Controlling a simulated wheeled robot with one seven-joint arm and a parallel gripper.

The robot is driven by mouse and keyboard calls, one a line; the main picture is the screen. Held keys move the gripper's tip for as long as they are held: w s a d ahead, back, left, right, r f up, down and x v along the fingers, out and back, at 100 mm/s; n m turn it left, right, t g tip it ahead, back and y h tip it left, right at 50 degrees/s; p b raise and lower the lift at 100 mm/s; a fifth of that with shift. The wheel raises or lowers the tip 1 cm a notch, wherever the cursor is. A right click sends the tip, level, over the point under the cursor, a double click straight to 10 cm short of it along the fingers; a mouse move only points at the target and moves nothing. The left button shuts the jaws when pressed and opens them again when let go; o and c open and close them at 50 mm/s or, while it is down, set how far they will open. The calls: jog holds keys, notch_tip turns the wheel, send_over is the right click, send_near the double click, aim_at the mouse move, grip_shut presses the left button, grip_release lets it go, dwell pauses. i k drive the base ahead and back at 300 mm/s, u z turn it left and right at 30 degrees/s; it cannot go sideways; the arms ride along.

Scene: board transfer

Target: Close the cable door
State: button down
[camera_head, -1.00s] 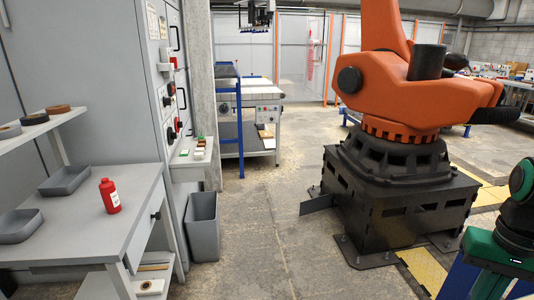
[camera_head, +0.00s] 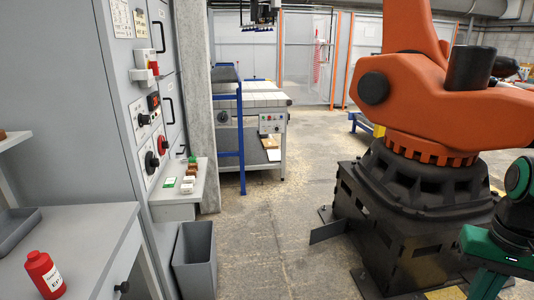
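A large orange robot arm (camera_head: 420,90) stands on a black pedestal (camera_head: 400,235) at the right. A small black flap (camera_head: 327,229) sticks out from the pedestal's lower left side, near the floor. It looks like the cable door standing open, though its hinge is not clear. A green and black arm part at the right edge seems to be mine. My gripper is not in view, and nothing touches the flap.
A grey bin (camera_head: 195,262) stands on the floor by the control cabinet (camera_head: 115,120). A workbench with a red bottle (camera_head: 43,274) is at lower left. A blue-framed conveyor table (camera_head: 255,138) stands behind. The floor (camera_head: 265,250) between bin and pedestal is clear.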

aim_at(327, 231)
jog(key=i, duration=2.7)
jog(key=z, duration=0.65)
jog(key=i, duration=0.5)
jog(key=u, duration=0.75)
